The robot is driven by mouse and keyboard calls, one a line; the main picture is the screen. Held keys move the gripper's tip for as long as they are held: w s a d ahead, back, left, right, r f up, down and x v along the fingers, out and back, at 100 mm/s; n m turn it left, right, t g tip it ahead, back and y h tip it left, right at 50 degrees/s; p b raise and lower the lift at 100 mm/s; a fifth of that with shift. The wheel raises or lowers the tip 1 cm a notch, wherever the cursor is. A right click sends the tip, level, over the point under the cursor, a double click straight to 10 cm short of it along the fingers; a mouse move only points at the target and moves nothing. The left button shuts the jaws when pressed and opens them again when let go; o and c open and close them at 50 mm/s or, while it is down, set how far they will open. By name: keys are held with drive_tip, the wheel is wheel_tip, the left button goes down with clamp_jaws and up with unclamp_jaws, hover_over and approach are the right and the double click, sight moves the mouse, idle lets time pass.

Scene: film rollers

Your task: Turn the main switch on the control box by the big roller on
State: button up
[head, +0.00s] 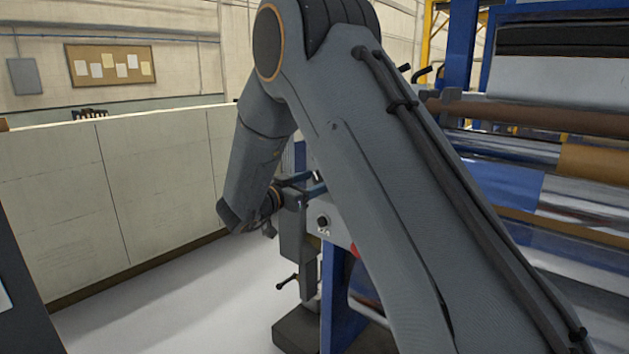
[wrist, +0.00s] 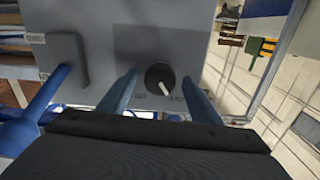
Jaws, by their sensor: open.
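In the wrist view, the main switch (wrist: 160,78) is a round black knob with a white pointer on the grey face of the control box (wrist: 105,30). The pointer slants to the lower right in the picture, toward one of two small labels too blurred to read. My gripper (wrist: 158,82) is open, with one blue finger on each side of the knob. A gap shows between each finger and the knob; I see no contact. In the head view, my arm partly hides the box area, and the fingers are hard to make out there.
A grey raised block (wrist: 67,58) stands on the box face left of the knob. The roller machine (head: 580,120) fills the right side of the head view. A low pale partition wall (head: 130,190) runs along the left, with bare floor (head: 190,310) in front.

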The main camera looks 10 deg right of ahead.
drive_tip(key=c, duration=1)
drive_tip(key=shift+c, duration=0.2)
drive_tip(key=m+b, duration=0.2)
drive_tip(key=shift+f+m+b, duration=0.15)
drive_tip(key=shift+m+b, duration=0.25)
drive_tip(key=m+b, duration=0.4)
drive_tip(key=shift+m, duration=0.3)
drive_tip(key=m+b, duration=0.3)
drive_tip(key=b, duration=0.1)
drive_tip(key=m+b, duration=0.3)
drive_tip(key=shift+m, duration=0.4)
